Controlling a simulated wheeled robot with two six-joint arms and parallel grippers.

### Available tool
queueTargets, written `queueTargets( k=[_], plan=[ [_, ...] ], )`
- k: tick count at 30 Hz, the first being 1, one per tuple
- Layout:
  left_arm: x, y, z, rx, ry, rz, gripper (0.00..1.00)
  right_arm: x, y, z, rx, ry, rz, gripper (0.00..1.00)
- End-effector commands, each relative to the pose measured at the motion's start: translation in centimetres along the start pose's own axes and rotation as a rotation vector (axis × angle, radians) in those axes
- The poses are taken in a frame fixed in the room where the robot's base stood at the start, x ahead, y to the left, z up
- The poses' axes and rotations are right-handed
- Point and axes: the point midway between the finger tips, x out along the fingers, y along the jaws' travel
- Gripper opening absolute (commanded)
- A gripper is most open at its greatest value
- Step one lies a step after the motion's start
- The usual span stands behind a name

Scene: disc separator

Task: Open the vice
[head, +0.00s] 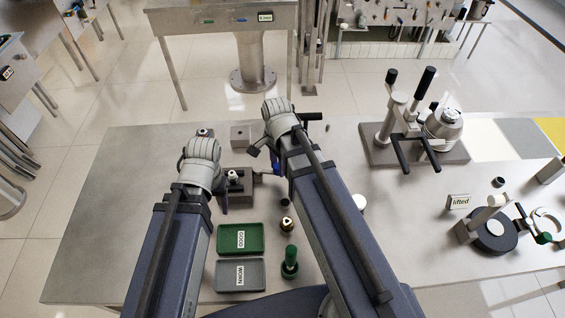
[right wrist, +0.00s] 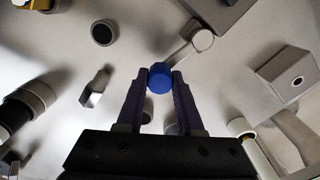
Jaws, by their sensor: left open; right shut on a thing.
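The vice (head: 238,190) is a small dark block on the table between my two arms. A small pale and brass-coloured part (head: 232,174) shows at its top. On its right side a thin lever reaches toward my right gripper (head: 276,166). In the right wrist view, my right gripper (right wrist: 160,82) is shut on a round blue knob (right wrist: 160,72) at the end of a grey lever (right wrist: 182,52). My left gripper (head: 220,187) is open at the left side of the vice, partly hidden by its wrist. How far apart the vice jaws stand cannot be told.
A green tray (head: 221,248) marked GOOD and a grey tray (head: 221,284) marked WORN lie in front. A green-handled tool (head: 290,264) and a small brass part (head: 286,225) stand beside them. A lever press (head: 440,158) stands at the right. The table's left side is clear.

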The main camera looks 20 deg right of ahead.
Motion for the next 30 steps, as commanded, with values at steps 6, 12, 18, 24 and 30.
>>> queueTargets(
  k=[6, 12, 18, 24, 30],
  plan=[
    [0.01, 0.0, 0.0, 0.0, 0.0, 0.0, 0.67, 0.01, -0.05, 0.7, 0.048, -0.001, 0.001, 0.0],
    [0.01, 0.0, 0.0, 0.0, 0.0, 0.0, 0.67, 0.01, -0.08, 0.91, 0.063, -0.001, 0.001, 0.0],
    [0.01, 0.0, 0.0, 0.0, 0.0, 0.0, 0.67, 0.01, -0.06, 0.93, 0.065, -0.001, 0.001, 0.0],
    [0.02, 0.0, 0.0, 0.0, 0.0, 0.0, 0.67, 0.02, -0.04, 0.93, 0.064, -0.001, 0.002, 0.42],
    [0.01, 0.0, 0.0, 0.0, 0.0, 0.0, 0.67, 0.01, -0.08, 0.91, 0.063, -0.001, 0.001, 0.65]
  ],
)
